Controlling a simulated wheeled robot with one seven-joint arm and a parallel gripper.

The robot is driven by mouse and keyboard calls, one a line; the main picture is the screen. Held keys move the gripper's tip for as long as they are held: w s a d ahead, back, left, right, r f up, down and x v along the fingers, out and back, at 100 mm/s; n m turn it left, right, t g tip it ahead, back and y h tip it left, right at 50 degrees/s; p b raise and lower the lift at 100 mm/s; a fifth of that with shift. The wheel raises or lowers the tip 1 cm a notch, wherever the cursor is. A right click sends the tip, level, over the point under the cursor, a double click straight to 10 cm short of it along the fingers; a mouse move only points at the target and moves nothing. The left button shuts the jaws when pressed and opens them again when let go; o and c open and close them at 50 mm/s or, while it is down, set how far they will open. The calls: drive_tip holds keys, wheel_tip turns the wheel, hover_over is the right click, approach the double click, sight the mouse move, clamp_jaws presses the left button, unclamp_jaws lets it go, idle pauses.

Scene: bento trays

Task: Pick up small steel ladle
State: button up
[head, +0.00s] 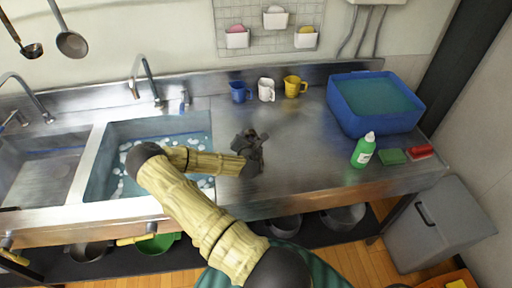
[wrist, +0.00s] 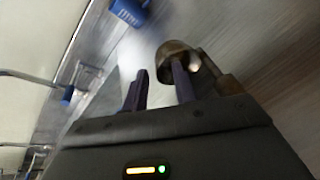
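My gripper (head: 250,146) is over the steel counter, just right of the sink, at the end of my arm. In the wrist view its two dark fingers (wrist: 159,72) stand apart. A rounded, brownish metal thing (wrist: 174,50) shows at the right fingertip, with a bowl-like curve; I cannot tell whether it is a ladle, or whether it touches the finger. In the head view, a ladle with a small dark bowl (head: 32,50) hangs on the wall at the upper left. A larger, round-headed steel utensil (head: 71,43) hangs beside it. Both are far from my gripper.
Blue (head: 240,91), white (head: 266,89) and yellow (head: 294,86) mugs stand at the counter's back. A blue water-filled tub (head: 376,121), green bottle (head: 363,151), green sponge (head: 391,156) and red block (head: 420,152) are right. The sink (head: 108,187) holds sudsy water. Mid-counter is clear.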

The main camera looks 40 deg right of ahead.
drive_tip(key=shift+w+f, duration=0.1)
drive_tip(key=shift+c, duration=0.2)
clamp_jaws()
idle(0.4)
wheel_tip(320, 180, up, 10)
drive_tip(key=b, duration=0.1)
idle(0.3)
drive_tip(key=shift+w, duration=0.1)
idle(0.5)
